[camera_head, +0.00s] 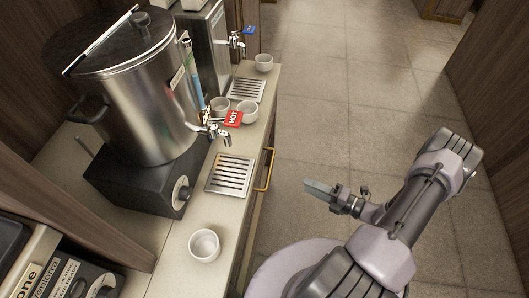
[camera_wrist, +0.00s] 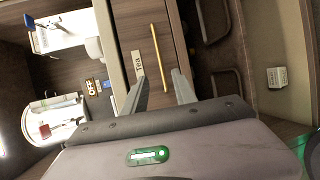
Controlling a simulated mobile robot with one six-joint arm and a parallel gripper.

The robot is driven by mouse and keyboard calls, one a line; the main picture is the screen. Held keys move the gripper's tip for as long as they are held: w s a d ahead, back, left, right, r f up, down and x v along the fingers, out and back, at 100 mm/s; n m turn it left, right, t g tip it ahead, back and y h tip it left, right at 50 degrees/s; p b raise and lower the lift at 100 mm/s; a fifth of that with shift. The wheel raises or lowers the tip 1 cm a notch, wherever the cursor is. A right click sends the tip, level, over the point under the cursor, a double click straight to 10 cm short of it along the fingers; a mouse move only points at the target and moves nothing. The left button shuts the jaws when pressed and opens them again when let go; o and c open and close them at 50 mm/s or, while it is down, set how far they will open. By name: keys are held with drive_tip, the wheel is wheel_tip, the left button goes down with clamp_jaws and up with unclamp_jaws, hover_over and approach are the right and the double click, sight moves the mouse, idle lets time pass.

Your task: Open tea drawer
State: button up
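The tea drawer (camera_wrist: 143,35) has a wood-brown front with a "Tea" label (camera_wrist: 138,62) in the wrist view. Its long brass bar handle (camera_wrist: 157,58) shows ahead of my fingers, and the drawer looks shut. In the head view the brass handle (camera_head: 266,168) stands out from the counter's right side. My gripper (camera_head: 318,189) is to the right of the handle, apart from it over the floor. In the wrist view my gripper (camera_wrist: 161,90) has its two fingers spread apart with nothing between them. The handle's near end lines up with the gap.
The counter (camera_head: 170,245) carries a steel urn (camera_head: 150,90) on a black base, a drip tray (camera_head: 231,174), white cups (camera_head: 204,245) and a red HOT sign (camera_head: 233,118). More dark handles (camera_wrist: 227,85) show right of the tea drawer. The tiled floor (camera_head: 350,90) is clear.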

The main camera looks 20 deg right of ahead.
sight(270, 169)
drive_tip(key=b+x, duration=0.1)
drive_tip(key=x, duration=0.4)
drive_tip(key=b+x, duration=0.1)
drive_tip(key=x, duration=0.5)
drive_tip(key=b+x, duration=0.2)
drive_tip(key=x, duration=0.3)
drive_tip(key=shift+w+a, duration=0.15)
drive_tip(key=shift+a, duration=0.3)
drive_tip(key=shift+c, duration=0.4)
clamp_jaws()
